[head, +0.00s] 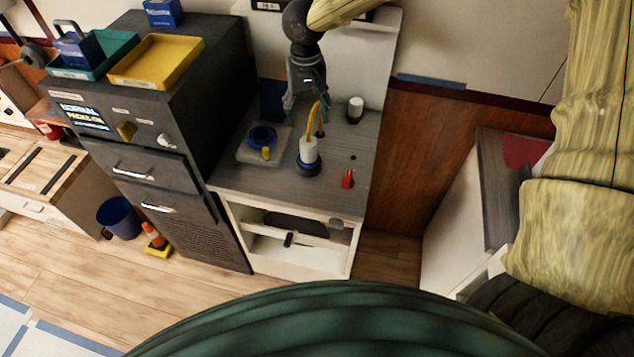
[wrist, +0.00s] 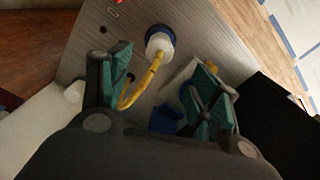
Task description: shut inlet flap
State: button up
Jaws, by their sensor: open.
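No part is clearly marked as the inlet flap, and I cannot tell which piece it is. On the grey counter (head: 235,170), a light plate (head: 246,157) carries a dark blue round piece (head: 262,134) with a yellow peg (head: 267,153). Beside it stands a white fitting (head: 309,151) on a blue base, with a yellow hose (head: 318,111) curving up from it. My gripper (head: 305,98) is open and empty above the back of the counter. In the wrist view the teal-padded fingers (wrist: 160,80) stand apart, with the hose between them in the picture; contact is unclear.
A red switch (head: 347,178) and a white knob (head: 355,108) stand on the counter. A dark blue block (head: 273,101) is behind the plate. Below is an open white compartment (head: 290,250). A dark cabinet (head: 165,120) rises at left; a wooden panel is at right.

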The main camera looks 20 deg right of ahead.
jog(key=shift+w+f, duration=0.1)
jog(key=shift+f, duration=0.05)
jog(key=c, duration=0.3)
jog(key=w+f+y+b, duration=0.1)
jog(key=f, duration=0.1)
jog(key=w+f+m+t+y+b, duration=0.1)
jog(key=w+f+b, duration=0.1)
jog(key=shift+w+a+m+t, duration=0.1)
jog(key=shift+w+m+t, duration=0.05)
jog(key=shift+m+t, duration=0.15)
grip_shut()
jog(key=w+d+f+m+t+y+b, duration=0.25)
jog(key=w+f+t+y+b, duration=0.2)
jog(key=w, duration=0.25)
jog(key=w+d+m+t+y+b, duration=0.4)
jog(key=d+m+t+b, duration=0.3)
jog(key=d+t+b, duration=0.15)
jog(key=w+a+f+g+p, duration=0.1)
jog(key=w+a+p, duration=0.2)
jog(key=w+a, duration=0.3)
jog(key=shift+w+f, duration=0.15)
jog(key=shift+w, duration=0.65)
